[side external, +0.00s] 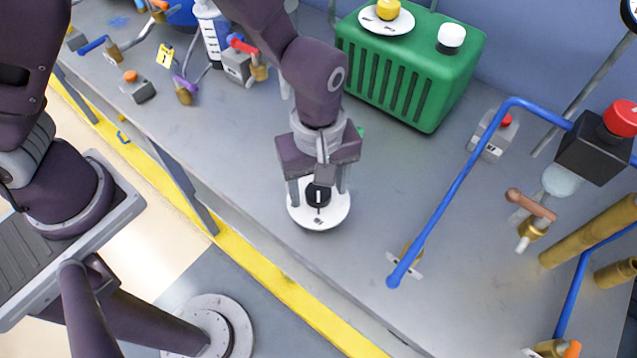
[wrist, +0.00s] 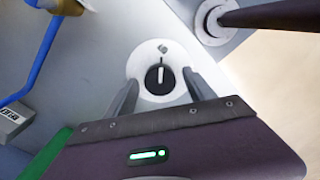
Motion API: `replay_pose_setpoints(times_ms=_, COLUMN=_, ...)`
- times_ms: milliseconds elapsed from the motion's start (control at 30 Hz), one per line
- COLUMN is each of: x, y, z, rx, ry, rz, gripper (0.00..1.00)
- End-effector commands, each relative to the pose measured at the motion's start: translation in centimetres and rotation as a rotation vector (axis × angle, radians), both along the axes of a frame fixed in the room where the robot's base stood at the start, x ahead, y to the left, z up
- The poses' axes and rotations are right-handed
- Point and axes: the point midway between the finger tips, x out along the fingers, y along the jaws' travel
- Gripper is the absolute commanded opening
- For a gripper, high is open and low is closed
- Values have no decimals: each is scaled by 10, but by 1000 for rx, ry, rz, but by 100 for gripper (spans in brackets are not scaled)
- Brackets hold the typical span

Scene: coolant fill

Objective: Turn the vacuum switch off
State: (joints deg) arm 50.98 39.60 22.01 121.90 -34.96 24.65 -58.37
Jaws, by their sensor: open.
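A black rotary knob (side external: 318,194) with a white pointer line sits on a round white dial plate (side external: 333,216) on the grey bench. I take it to be the vacuum switch; its labels are too small to read. In the wrist view the knob (wrist: 159,79) shows its white line pointing toward the mark at the top of the plate (wrist: 147,54). My gripper (side external: 318,190) points down over the dial. In the wrist view its two open fingers (wrist: 160,92) stand on either side of the knob, with gaps between them and it.
A green ribbed box (side external: 400,85) with another dial and a white knob stands behind. A blue pipe (side external: 450,195) rises at the right, near a grey box with a red button (side external: 492,135). Several valves stand at the back left. Bench around the dial is clear.

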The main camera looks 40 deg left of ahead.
Motion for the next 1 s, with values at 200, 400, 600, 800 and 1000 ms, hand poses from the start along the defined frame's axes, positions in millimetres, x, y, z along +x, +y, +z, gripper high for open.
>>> replay_pose_setpoints(times_ms=200, x=1, y=-2, z=36, rx=-5, ry=-5, rz=-2, gripper=63)
replay_pose_setpoints(times_ms=400, x=1, y=-1, z=67, rx=-3, ry=-4, rz=-1, gripper=63)
replay_pose_setpoints(times_ms=600, x=0, y=0, z=71, rx=-1, ry=-1, rz=1, gripper=63)
replay_pose_setpoints(times_ms=800, x=1, y=7, z=85, rx=-31, ry=-2, rz=-25, gripper=63)
replay_pose_setpoints(times_ms=1000, x=-24, y=81, z=191, rx=-194, ry=-142, rz=-361, gripper=63)
